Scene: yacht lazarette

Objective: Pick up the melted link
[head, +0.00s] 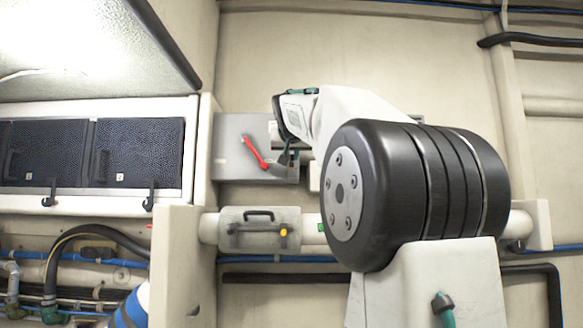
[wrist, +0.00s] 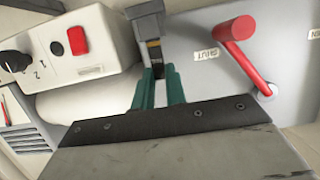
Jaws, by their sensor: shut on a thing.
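My gripper (wrist: 158,80) is shut, its green fingers close around the lower end of a narrow dark piece with a yellowish band, which looks like the melted link (wrist: 154,50). The upper end of the link meets a grey holder (wrist: 147,18); I cannot tell whether it is still seated there. In the head view my gripper (head: 290,158) is small and partly hidden in front of the grey panel (head: 230,150), and the link cannot be made out.
A red lever (wrist: 237,45) sticks out close to the right of my fingers, by a label. At left is a pale box (wrist: 90,70) with a red switch and black knob. A grey box with a handle (head: 260,228) sits below the panel, and dark-fronted lockers (head: 140,150) are at left.

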